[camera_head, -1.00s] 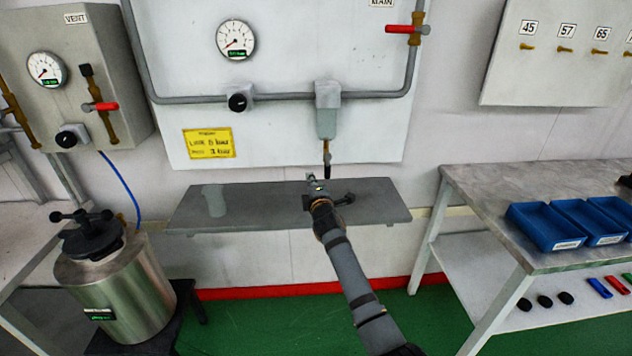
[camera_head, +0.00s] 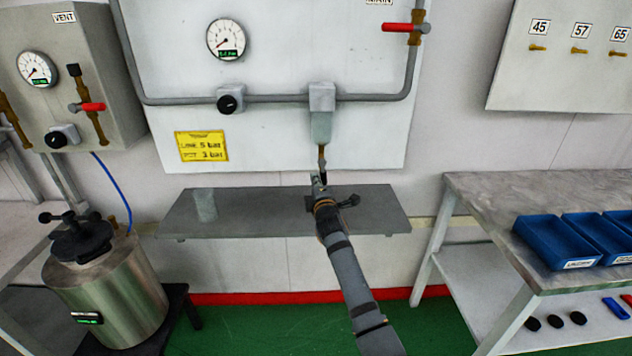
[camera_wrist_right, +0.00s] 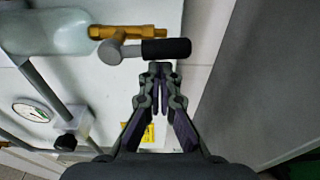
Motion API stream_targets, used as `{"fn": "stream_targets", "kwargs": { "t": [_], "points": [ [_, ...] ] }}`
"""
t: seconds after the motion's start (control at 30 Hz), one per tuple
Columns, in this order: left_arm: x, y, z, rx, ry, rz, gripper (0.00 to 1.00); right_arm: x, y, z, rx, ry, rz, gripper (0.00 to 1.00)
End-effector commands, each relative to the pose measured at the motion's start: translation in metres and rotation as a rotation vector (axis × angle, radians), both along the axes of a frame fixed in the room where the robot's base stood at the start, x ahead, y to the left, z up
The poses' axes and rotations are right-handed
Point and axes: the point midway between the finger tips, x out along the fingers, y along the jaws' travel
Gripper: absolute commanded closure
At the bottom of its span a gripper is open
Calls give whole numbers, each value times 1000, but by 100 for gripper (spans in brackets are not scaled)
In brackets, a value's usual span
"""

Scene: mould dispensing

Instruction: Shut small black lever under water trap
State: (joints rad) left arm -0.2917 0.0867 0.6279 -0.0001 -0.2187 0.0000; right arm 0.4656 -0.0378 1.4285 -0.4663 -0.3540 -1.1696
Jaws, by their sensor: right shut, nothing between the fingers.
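The water trap (camera_head: 321,126) is a translucent grey-green bowl under a grey block on the pipe of the white panel. A brass drain fitting (camera_head: 321,152) hangs below it. In the right wrist view the brass fitting (camera_wrist_right: 135,32) carries a grey arm with a small black lever (camera_wrist_right: 166,49). My right gripper (camera_wrist_right: 161,68) is shut and empty, its fingertips right by the black lever; I cannot tell whether they touch it. In the head view my right gripper (camera_head: 318,180) is just below the trap and partly hides the lever. My left gripper is not in view.
A grey shelf (camera_head: 240,217) runs below the panel, with a clear cup (camera_head: 205,205) on its left. A red-handled valve (camera_head: 404,28) is at upper right. A steel pot (camera_head: 108,295) stands at left. A bench (camera_head: 490,205) with blue bins (camera_head: 558,243) is at right.

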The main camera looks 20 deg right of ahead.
Motion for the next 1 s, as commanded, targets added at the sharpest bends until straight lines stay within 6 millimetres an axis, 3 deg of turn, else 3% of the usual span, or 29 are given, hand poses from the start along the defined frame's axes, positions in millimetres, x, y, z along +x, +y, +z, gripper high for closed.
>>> {"fn": "stream_targets", "kwargs": {
  "t": [0.33,0.57,1.0],
  "points": [
    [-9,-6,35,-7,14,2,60,-2,-7,4,-138,42,0,100],
    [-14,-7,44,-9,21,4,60,-3,-11,0,-209,62,0,100],
    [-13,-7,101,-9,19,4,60,-8,-29,3,-519,152,-1,100]
  ]
}}
